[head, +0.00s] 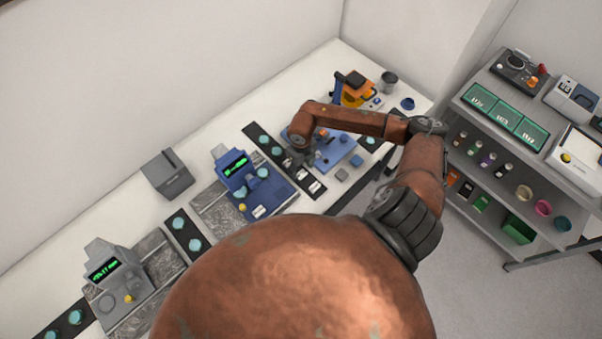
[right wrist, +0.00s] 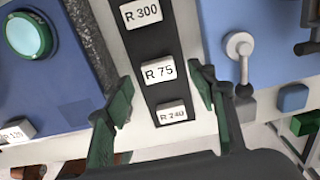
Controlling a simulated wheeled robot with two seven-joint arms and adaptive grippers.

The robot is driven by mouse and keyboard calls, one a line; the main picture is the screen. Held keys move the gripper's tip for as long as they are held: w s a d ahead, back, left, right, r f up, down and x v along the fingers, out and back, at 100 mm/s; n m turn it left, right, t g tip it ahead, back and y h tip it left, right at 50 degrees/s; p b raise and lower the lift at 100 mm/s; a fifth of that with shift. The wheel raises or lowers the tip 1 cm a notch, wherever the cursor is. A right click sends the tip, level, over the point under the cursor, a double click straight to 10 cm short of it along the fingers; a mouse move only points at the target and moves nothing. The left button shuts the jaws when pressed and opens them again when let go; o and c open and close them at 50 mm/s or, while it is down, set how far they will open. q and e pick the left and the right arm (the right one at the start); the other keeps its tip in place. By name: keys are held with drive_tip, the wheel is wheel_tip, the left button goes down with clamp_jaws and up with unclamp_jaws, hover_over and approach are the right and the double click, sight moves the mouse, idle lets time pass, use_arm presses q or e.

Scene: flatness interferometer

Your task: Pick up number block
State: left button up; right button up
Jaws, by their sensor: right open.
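Three white number blocks stand in a row on a dark strip in the right wrist view: R 300 (right wrist: 141,12) at the top, R 75 (right wrist: 158,72) in the middle and R 240 (right wrist: 171,113) lowest. A further block, R 125 (right wrist: 17,131), sits at the left edge on a blue device. In the head view, small white blocks (head: 315,187) show on the strip just below my right gripper (head: 298,162). My right gripper (right wrist: 165,84) is open and empty, with its green fingers either side of R 75; whether they are level with it I cannot tell. My left gripper is not in view.
The blue device (head: 255,185) with a green display stands left of the strip (head: 258,140). A blue plate with a grey lever (right wrist: 240,50) is close on the right. A grey shelf (head: 480,150) with trays and bottles stands right of the bench.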

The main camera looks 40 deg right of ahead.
wheel_tip(320, 180, down, 2)
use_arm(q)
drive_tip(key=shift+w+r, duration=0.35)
use_arm(e)
drive_tip(key=shift+a+f, duration=0.1)
drive_tip(key=shift+f, duration=0.1)
drive_tip(key=shift+c, duration=0.6)
drive_tip(key=c, duration=0.9)
drive_tip(key=shift+o, duration=0.2)
drive_tip(key=shift+r, duration=0.1)
drive_tip(key=shift+r+b, duration=0.3)
drive_tip(key=shift+r, duration=0.2)
use_arm(q)
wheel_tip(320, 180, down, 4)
drive_tip(key=b, duration=0.3)
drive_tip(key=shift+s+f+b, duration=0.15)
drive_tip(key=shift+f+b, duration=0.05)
drive_tip(key=shift+b, duration=0.1)
use_arm(e)
drive_tip(key=s+d+r, duration=0.2)
drive_tip(key=s+r, duration=0.1)
drive_tip(key=r, duration=0.1)
drive_tip(key=s+d+r, duration=0.3)
drive_tip(key=s, duration=0.1)
drive_tip(key=s+d+r, duration=0.3)
drive_tip(key=s+r, duration=0.1)
drive_tip(key=shift+r, duration=0.35)
